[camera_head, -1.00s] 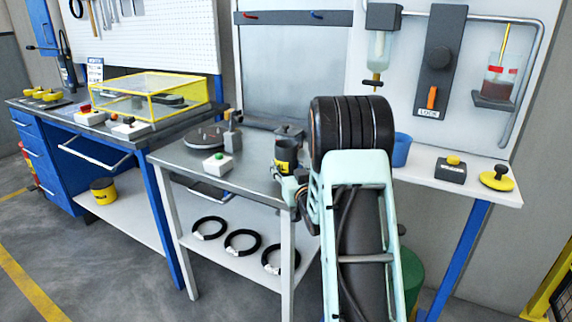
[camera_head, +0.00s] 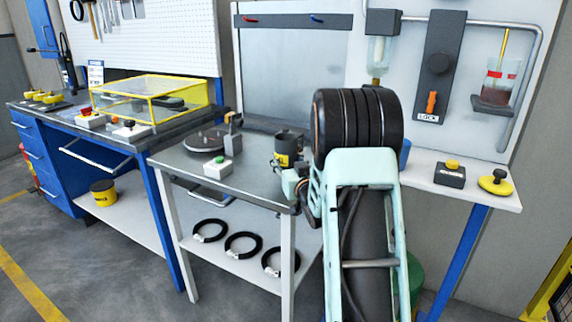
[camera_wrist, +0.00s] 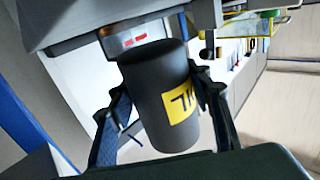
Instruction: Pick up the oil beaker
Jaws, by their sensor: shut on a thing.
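The oil beaker is a dark cylinder with a yellow label (camera_head: 283,160), at the right part of the grey metal table (camera_head: 245,180) in the head view. My gripper (camera_head: 297,180) is at the beaker's near right side, partly hidden by my arm. In the wrist view the beaker (camera_wrist: 162,70) sits between the two dark fingers of my gripper (camera_wrist: 165,125), one on each side. The gripper is shut on it. The beaker's underside against the table is hard to see, so any gap is unclear.
A round dark plate (camera_head: 205,141) and a green-button box (camera_head: 217,168) stand left on the table. Several black rings (camera_head: 243,244) lie on the shelf below. A blue cup (camera_head: 405,152), partly behind my arm, and a black button box (camera_head: 450,174) are on the right ledge.

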